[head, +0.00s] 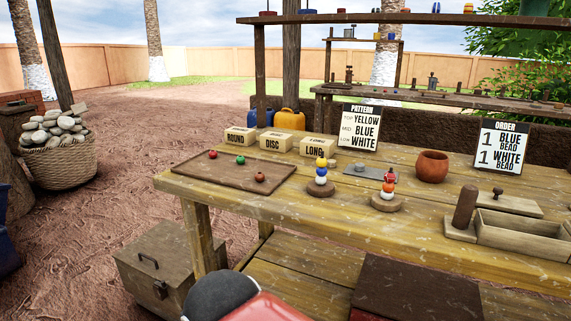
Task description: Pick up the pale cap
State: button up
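A small pale, roundish piece (360,168), which may be the pale cap, lies at the left end of a grey slate (378,173) on the wooden table. It is too small to make out its shape well. A darker piece lies near the slate's right side, partly hidden behind a stacked bead post. My gripper is not in view; only a dark and red rounded part of my own body shows at the bottom edge.
Bead stacks on round bases (320,188) (386,203) stand in front of the slate. A clay pot (432,167) stands to its right, and labelled boxes (277,141) to its left. A brown tray (230,187) holds beads. A wooden box (520,238) sits at right.

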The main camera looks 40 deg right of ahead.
aim_at(331, 163)
jog(key=i+j+z, duration=0.1)
jog(key=z, duration=0.3)
jog(key=j+z, duration=0.25)
jog(key=z, duration=0.15)
jog(key=i+j+z, duration=0.1)
jog(key=j+z, duration=0.15)
jog(key=z, duration=0.2)
jog(key=j+z, duration=0.2)
jog(key=z, duration=0.2)
